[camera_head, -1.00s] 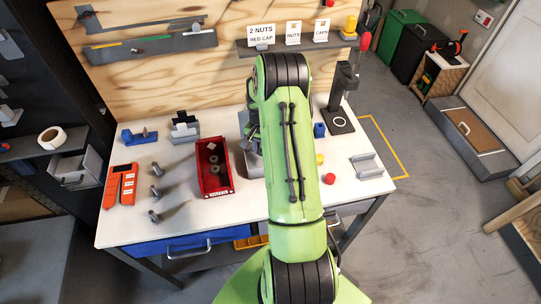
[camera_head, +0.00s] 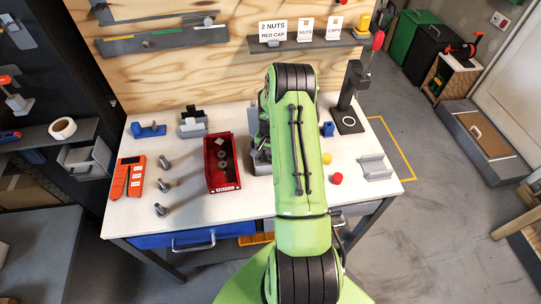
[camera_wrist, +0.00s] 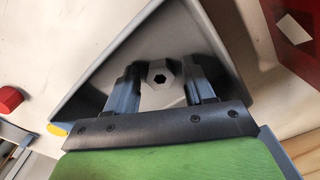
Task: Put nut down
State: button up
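A grey hex nut (camera_wrist: 160,75) with a dark hole shows in the wrist view, inside a grey tray (camera_wrist: 90,88). My gripper (camera_wrist: 161,80) points into the tray, its two dark fingers apart on either side of the nut. Narrow gaps seem to show between the nut and the fingers, so it looks open around the nut. A red bin (camera_head: 222,183) with nuts stands left of the arm.
A red cap (camera_head: 337,178) and yellow cap (camera_head: 327,159) lie right of my arm. A dark stand (camera_head: 348,118) and grey bracket (camera_head: 375,167) are further right.

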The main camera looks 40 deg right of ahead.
aim_at(269, 158)
jog(key=shift+r, duration=0.15)
notch_tip(269, 158, up, 13)
jog(key=s+a+r+n+t+h, duration=0.1)
jog(key=a+r+n, duration=0.2)
jog(key=a+r, duration=0.45)
jog(key=s+a+r+n+t, duration=0.1)
jog(key=s+a+r+n, duration=0.1)
jog(key=a+r, duration=0.5)
jog(key=s+a+r+n+t, duration=0.1)
jog(key=s+a+r+n, duration=0.1)
jog(key=s+a, duration=0.2)
jog(key=s+a+r+n+t, duration=0.1)
jog(key=s+a+r+n, duration=0.1)
jog(key=s, duration=0.5)
jog(key=s+a+r+n+t+y, duration=0.1)
jog(key=s+a+r+n, duration=0.1)
jog(key=s+a, duration=0.3)
jog(key=shift+s+a+r+n+t+p, duration=0.2)
jog(key=shift+a+r+n+t+p, duration=0.15)
jog(key=shift+a+n, duration=0.4)
jog(key=shift+d+r, duration=0.1)
jog(key=shift+d, duration=0.05)
